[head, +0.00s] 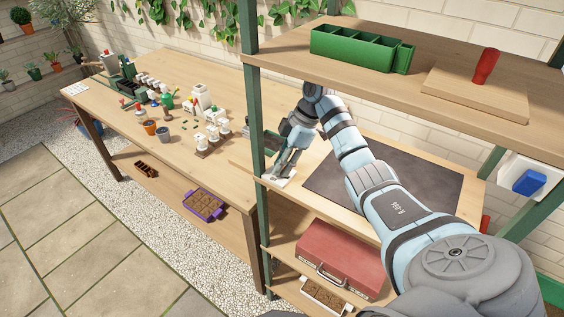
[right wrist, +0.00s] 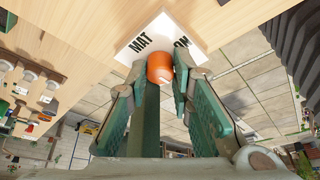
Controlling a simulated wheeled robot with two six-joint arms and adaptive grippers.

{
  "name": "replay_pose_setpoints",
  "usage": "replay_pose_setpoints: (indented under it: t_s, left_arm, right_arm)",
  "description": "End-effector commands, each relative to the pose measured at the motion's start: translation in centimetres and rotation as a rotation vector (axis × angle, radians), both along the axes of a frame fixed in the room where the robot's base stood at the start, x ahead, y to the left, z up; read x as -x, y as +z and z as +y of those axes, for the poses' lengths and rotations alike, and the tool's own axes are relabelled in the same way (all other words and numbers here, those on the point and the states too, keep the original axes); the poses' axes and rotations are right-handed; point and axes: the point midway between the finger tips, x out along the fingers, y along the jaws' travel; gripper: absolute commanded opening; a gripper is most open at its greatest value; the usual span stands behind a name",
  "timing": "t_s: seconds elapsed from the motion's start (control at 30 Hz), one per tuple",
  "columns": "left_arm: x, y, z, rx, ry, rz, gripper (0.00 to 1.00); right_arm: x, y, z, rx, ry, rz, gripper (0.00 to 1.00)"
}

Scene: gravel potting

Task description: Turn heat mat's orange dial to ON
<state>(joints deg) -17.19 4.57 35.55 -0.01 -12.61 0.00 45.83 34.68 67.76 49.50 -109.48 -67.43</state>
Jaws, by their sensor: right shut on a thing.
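The orange dial (right wrist: 160,68) sits at the white label plate (right wrist: 138,40), which reads MAT and, partly hidden, ON. My right gripper (right wrist: 161,78) is shut on the dial, one finger on each side of it. In the head view my right gripper (head: 285,168) reaches down to the white plate (head: 279,181) at the left end of the shelf; the dial cannot be made out there. The dark heat mat (head: 400,188) lies flat on the same shelf. Which way the dial points is not clear. My left gripper is not in view.
A green shelf post (head: 256,165) stands just left of my right gripper. A red case (head: 338,255) sits below. A long workbench (head: 100,90) with pots and bottles extends left.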

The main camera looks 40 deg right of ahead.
Motion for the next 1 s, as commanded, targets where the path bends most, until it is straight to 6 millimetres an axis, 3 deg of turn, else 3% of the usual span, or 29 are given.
replay_pose_setpoints:
  t_s: [0.5, 1.0]
  left_arm:
    - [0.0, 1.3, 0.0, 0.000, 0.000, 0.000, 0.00]
    - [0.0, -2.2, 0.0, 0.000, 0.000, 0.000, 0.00]
  right_arm:
    - [-0.3, 0.1, 0.1, -0.004, 0.300, -0.001, 0.00]
    - [-0.5, -0.3, 0.0, -0.001, 0.674, -0.002, 0.00]
